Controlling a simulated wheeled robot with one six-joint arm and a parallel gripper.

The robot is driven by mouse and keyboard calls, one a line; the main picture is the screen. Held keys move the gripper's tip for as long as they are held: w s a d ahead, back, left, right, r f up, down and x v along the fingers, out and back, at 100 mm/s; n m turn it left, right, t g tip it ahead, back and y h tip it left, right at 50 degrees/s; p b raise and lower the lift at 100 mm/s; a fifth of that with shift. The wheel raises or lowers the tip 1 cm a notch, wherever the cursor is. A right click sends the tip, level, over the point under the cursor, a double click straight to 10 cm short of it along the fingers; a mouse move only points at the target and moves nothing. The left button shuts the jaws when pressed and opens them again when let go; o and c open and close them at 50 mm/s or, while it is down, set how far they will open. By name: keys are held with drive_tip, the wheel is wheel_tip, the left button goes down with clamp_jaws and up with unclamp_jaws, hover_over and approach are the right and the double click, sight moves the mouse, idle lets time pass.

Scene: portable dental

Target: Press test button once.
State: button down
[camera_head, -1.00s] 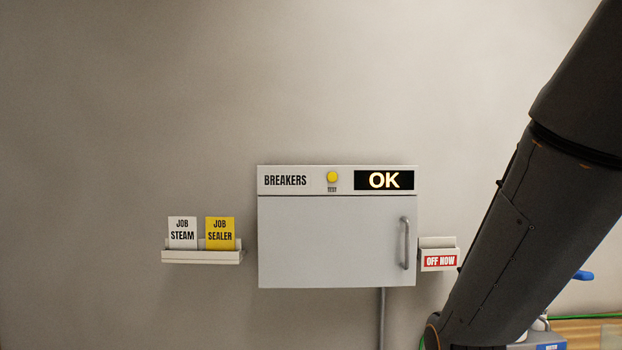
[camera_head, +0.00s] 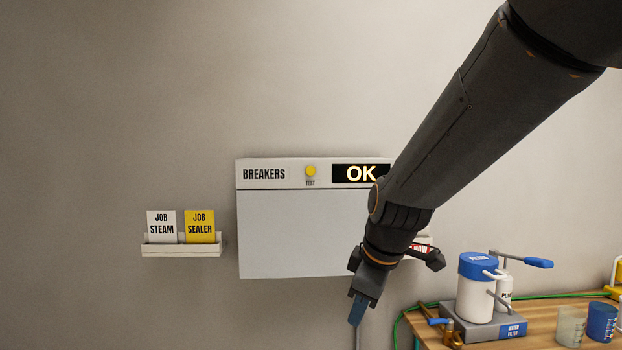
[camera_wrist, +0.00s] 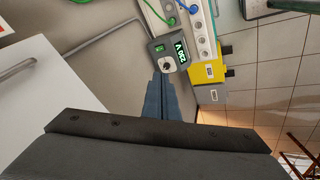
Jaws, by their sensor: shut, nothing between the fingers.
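The yellow test button (camera_head: 310,171) sits on the top strip of the breaker box (camera_head: 290,235), above a small "TEST" label and between the "BREAKERS" label and a lit display (camera_head: 350,174) reading "OK". My arm hides the box's right side and handle in the head view.
A wall holder (camera_head: 182,250) with a white "JOB STEAM" card and a yellow "JOB SEALER" card is left of the box. A wooden bench (camera_head: 560,322) with a water filter (camera_head: 478,290) and cups stands at right. The wall above the box is clear.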

sight(310, 171)
drive_tip(key=w+a+r+n+t+y+p, duration=0.1)
drive_tip(key=r+n, duration=0.5)
drive_tip(key=r, duration=0.7)
drive_tip(key=w+a+r+n+t+y+p, duration=0.1)
drive_tip(key=w+a+r+n, duration=0.5)
drive_tip(key=r, duration=0.7)
drive_tip(key=shift+w+r+n+t+p, duration=0.2)
drive_tip(key=shift+r+n+t+p, duration=0.15)
drive_tip(key=shift+t+p, duration=0.65)
drive_tip(key=shift+w+d+f, duration=0.1)
drive_tip(key=shift+w, duration=0.05)
drive_tip(key=shift+w+p, duration=0.4)
drive_tip(key=shift+w, duration=3.9)
drive_tip(key=shift+w, duration=0.1)
drive_tip(key=shift+w+b, duration=0.3)
drive_tip(key=shift+b, duration=0.2)
